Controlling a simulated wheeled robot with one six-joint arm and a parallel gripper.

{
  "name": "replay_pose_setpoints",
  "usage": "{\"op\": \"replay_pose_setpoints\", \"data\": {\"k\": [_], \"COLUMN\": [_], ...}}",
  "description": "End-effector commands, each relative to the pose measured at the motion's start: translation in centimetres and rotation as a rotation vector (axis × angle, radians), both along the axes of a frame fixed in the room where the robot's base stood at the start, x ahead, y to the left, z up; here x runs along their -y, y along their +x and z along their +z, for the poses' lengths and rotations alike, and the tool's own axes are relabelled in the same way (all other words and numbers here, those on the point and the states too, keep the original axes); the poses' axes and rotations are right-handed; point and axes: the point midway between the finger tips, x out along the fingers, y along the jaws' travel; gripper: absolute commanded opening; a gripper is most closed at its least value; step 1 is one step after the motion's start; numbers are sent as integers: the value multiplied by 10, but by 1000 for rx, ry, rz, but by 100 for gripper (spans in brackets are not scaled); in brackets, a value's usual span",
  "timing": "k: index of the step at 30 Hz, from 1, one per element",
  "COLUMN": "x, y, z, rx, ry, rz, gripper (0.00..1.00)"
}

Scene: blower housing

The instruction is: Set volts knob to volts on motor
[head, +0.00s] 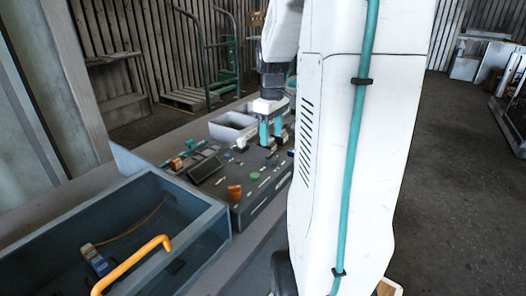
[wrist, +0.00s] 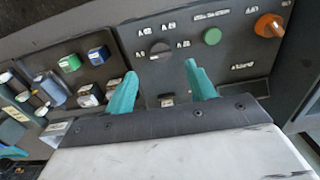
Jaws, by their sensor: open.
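A dark rotary knob (wrist: 160,50), which may be the volts knob, sits on a dark control panel (wrist: 235,55) in the wrist view. Small white labels surround it, too small to read for certain. A green round button (wrist: 212,36) and an orange knob (wrist: 268,26) are to its right. My gripper (wrist: 160,87) has two teal fingers, apart and empty, with the dark knob showing beyond the gap between them. In the head view my gripper (head: 271,131) is over the far part of the panel (head: 260,200). I cannot identify the motor or its marking.
Left of the panel in the wrist view are green (wrist: 69,63) and blue (wrist: 98,55) blocks and several cylinders.

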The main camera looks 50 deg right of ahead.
Motion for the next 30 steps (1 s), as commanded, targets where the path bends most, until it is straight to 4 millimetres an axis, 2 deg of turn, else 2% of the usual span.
{"op": "replay_pose_setpoints", "data": {"k": [6, 12, 16, 23, 26, 28, 30], "x": [-2, -2, -1, -2, -2, -2, -1], "y": [0, 0, 0, 0, 0, 0, 0], "z": [-36, -61, -67, -68, -68, -68, -68], "rx": [-2, -1, 0, 0, 0, 0, 0], "ry": [3, 1, 0, 0, 0, 0, 0], "rz": [1, 0, 0, 0, 0, 0, 0], "gripper": [55, 55, 55, 55, 33, 14, 10]}}
